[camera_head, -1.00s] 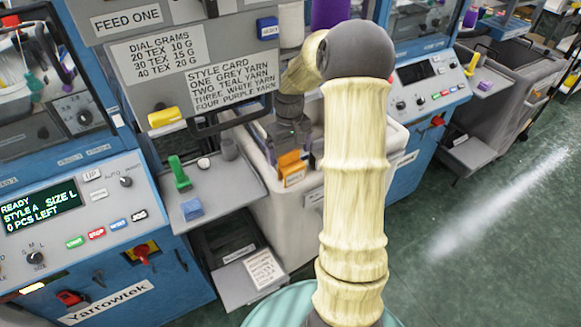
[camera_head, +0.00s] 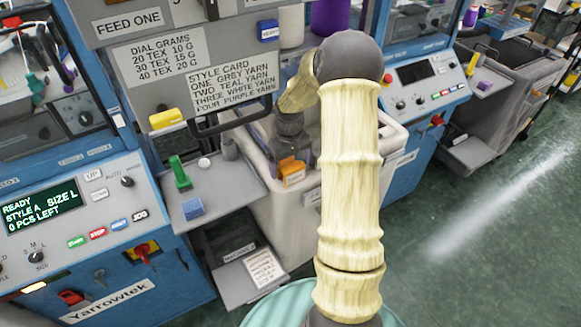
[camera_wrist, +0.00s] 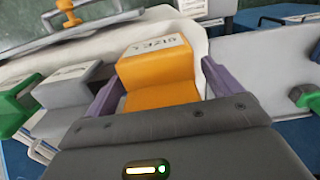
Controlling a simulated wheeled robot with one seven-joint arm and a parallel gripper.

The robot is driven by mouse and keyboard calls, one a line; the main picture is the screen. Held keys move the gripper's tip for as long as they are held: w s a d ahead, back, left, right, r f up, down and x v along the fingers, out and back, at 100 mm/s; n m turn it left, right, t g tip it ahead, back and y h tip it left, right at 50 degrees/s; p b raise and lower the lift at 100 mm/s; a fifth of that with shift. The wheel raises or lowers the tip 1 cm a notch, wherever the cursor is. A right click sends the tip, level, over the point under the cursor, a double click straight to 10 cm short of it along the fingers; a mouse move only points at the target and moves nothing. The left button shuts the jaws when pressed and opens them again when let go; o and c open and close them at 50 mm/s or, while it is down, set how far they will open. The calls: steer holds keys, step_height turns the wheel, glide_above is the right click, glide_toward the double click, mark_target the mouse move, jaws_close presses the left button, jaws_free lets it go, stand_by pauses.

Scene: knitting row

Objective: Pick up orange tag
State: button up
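The orange tag (camera_head: 292,168) is a block with a white label, on the rim of the white bin below the style card. In the wrist view the orange tag (camera_wrist: 160,75) fills the middle, its label reading what looks like "SIZE L". My gripper (camera_wrist: 160,88) has its two purple fingers apart, one on each side of the tag, with a small gap visible at each side. In the head view my gripper (camera_head: 290,145) is just above and behind the tag, partly hidden by my arm.
A grey block (camera_wrist: 72,92) and a green block (camera_wrist: 14,110) are left of the tag in the wrist view. The white bin (camera_head: 285,210) is beside a grey shelf (camera_head: 222,192) with a green piece (camera_head: 180,175) and a blue block (camera_head: 192,208).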

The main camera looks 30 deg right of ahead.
steer(key=c, duration=0.9)
step_height(320, 180, up, 10)
steer(key=shift+b, duration=0.7)
